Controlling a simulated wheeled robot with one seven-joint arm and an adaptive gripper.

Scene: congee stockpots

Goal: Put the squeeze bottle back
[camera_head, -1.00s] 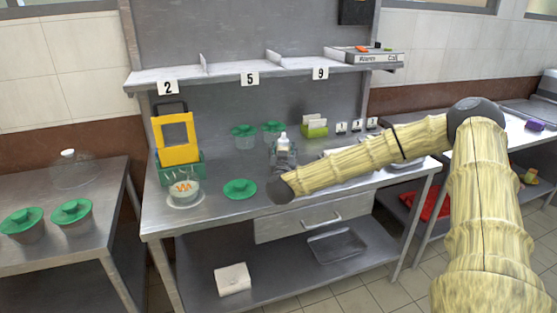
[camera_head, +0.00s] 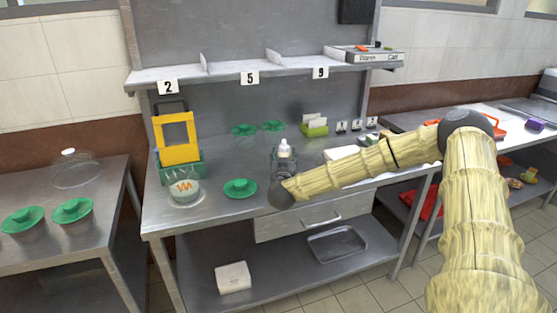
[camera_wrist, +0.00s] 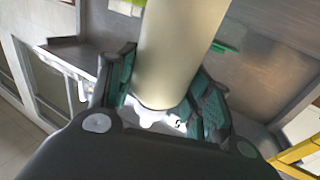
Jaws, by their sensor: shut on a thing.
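The squeeze bottle (camera_head: 284,147) shows as a pale nozzle and top above my gripper (camera_head: 283,160) in the head view. In the wrist view it is a cream cylinder (camera_wrist: 172,50) between the two green-padded fingers. My gripper is shut on it, over the middle of the steel worktable (camera_head: 215,212). The bottle looks about upright in the head view. Its lower part is hidden by the gripper and wrist, so I cannot tell whether it touches the tabletop.
A green lid (camera_head: 240,188) and a glass bowl with an orange zigzag (camera_head: 184,188) lie left of my gripper. A yellow-framed green caddy (camera_head: 178,142) stands behind the bowl. Green-lidded containers (camera_head: 244,131) and a green card holder (camera_head: 314,129) stand at the back. A numbered shelf (camera_head: 225,75) hangs above.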

